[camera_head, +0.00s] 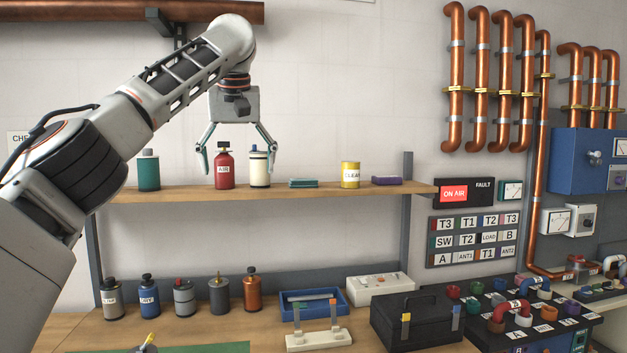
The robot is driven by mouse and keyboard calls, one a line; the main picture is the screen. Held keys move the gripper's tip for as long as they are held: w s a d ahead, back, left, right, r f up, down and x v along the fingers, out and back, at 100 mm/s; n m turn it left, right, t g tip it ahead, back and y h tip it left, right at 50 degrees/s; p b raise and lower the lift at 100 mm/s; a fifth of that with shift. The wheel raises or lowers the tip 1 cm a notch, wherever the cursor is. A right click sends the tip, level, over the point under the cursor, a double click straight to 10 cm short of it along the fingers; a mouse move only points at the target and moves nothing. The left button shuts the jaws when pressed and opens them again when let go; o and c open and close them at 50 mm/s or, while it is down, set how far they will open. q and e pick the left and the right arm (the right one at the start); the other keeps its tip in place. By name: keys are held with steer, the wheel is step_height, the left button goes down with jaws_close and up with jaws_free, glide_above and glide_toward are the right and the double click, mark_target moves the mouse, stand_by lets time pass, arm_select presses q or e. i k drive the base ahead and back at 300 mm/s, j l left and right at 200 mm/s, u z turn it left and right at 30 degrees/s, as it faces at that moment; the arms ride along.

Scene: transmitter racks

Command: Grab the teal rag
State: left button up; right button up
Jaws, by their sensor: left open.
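The teal rag (303,183) lies folded flat on the wooden shelf, between a cream bottle and a yellow can. My left gripper (239,172) is open and points down in front of the shelf items. Its fingers are spread to either side of the red bottle (224,169) and the cream bottle (259,170) in the picture. I cannot tell whether it touches them. The gripper is to the left of the rag and apart from it. My right gripper is not in view.
The shelf (345,190) also holds a green bottle (148,172), a yellow can (350,174) and a purple cloth (387,181). Several bottles, a blue tray (341,309) and a black toolbox (400,323) stand on the bench below. The wall above the rag is clear.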

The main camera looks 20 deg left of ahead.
mark_target(293, 182)
steer(key=i, duration=1.25)
